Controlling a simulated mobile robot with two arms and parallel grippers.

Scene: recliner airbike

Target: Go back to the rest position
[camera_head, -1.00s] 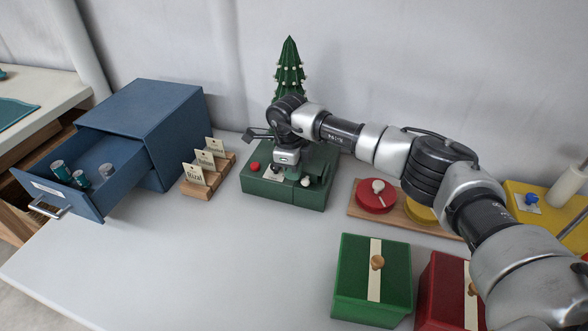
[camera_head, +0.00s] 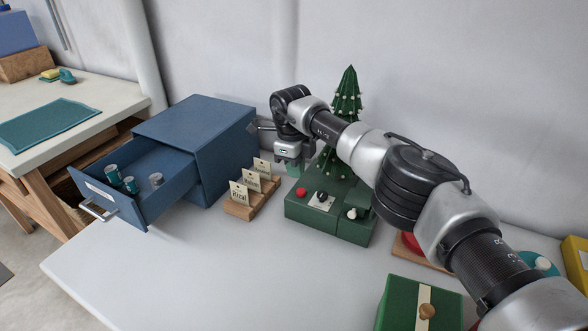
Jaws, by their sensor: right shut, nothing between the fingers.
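My right arm reaches in from the right. Its gripper (camera_head: 294,165) is shut and empty, pointing down above the back left of the green box with the controls (camera_head: 322,213), to the left of the small green tree (camera_head: 347,95). The fingertips are small and partly hard to make out. No thing hangs from them. My left gripper is out of view.
A blue cabinet (camera_head: 213,135) has its drawer (camera_head: 118,205) pulled out with small cans inside. A green lidded box (camera_head: 400,305) is at front right. The white table's front left is clear.

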